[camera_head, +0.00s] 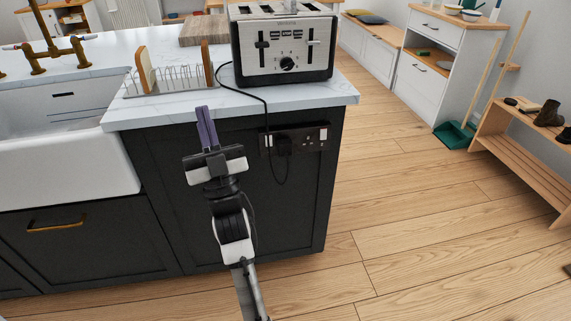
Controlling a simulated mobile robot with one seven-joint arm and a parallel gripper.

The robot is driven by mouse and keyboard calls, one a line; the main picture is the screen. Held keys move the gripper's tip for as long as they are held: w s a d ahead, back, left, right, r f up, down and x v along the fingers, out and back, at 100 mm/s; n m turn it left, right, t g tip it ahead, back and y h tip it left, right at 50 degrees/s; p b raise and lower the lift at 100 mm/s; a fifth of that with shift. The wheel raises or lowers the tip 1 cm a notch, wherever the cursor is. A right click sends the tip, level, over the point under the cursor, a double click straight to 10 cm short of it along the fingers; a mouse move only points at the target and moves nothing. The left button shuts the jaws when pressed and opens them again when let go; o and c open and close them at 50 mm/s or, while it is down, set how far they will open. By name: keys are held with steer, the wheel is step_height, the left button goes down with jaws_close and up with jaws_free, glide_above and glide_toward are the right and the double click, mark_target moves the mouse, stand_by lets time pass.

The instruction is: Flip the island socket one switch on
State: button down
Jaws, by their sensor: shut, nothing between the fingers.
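The island socket (308,139) is a dark double plate on the black side panel of the island, below the countertop edge. A black plug with a cord sits in its left half. A white switch (323,134) shows at its right end, and another small white switch (268,141) shows at its left end. Which way either switch is set is too small to tell. My gripper (205,115) points up, with its purple fingers together and empty. It appears left of the socket and apart from it in the picture.
A toaster (286,45) stands on the marble countertop (335,92), its cord hanging over the edge. A dish rack (170,80) and white sink (70,165) are at left. Wooden floor (430,220) is clear right of the island. A shoe bench (520,150) stands at far right.

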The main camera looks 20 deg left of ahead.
steer(key=w+d+f+h, duration=0.2)
steer(key=w+d+f, duration=0.1)
steer(key=f, duration=0.6)
steer(key=w+d+f+m+h+b, duration=0.1)
steer(key=w+d+f+h, duration=0.2)
steer(key=f, duration=0.7)
steer(key=w+d+f+m+h, duration=0.1)
steer(key=w+d+f+h, duration=0.1)
steer(key=w+f, duration=0.4)
step_height(320, 180, down, 4)
steer(key=shift+d+r, duration=0.1)
steer(key=shift+d, duration=0.55)
steer(key=shift+r, duration=0.15)
